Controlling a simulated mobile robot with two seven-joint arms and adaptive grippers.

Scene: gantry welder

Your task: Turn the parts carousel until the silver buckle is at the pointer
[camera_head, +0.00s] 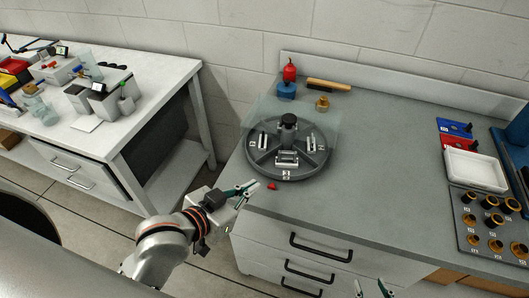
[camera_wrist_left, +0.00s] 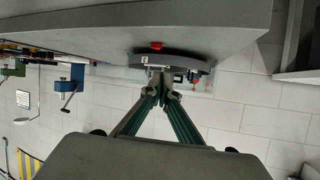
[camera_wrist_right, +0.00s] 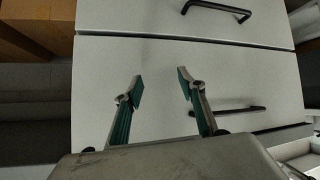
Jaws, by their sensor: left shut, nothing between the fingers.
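The parts carousel (camera_head: 297,172) is a round dark grey turntable with a black knob (camera_head: 288,119) on its central post. Silver parts sit in its compartments, one at the left, one at the right and one at the front (camera_head: 287,159); which is the silver buckle I cannot tell. A small red pointer (camera_head: 272,186) lies on the bench at the carousel's front-left edge, and also shows in the left wrist view (camera_wrist_left: 156,45). My left gripper (camera_head: 256,185) is shut and empty, just left of the pointer. My right gripper (camera_head: 372,290) is open and empty, low before the drawers.
A clear panel (camera_head: 262,112) stands behind the carousel. Red and blue bottles (camera_head: 287,88), a brush (camera_head: 328,85) and a brass piece (camera_head: 322,103) are at the back. A white tray (camera_head: 475,170) and a holder of black-and-brass parts (camera_head: 480,232) are at the right. The bench middle is clear.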

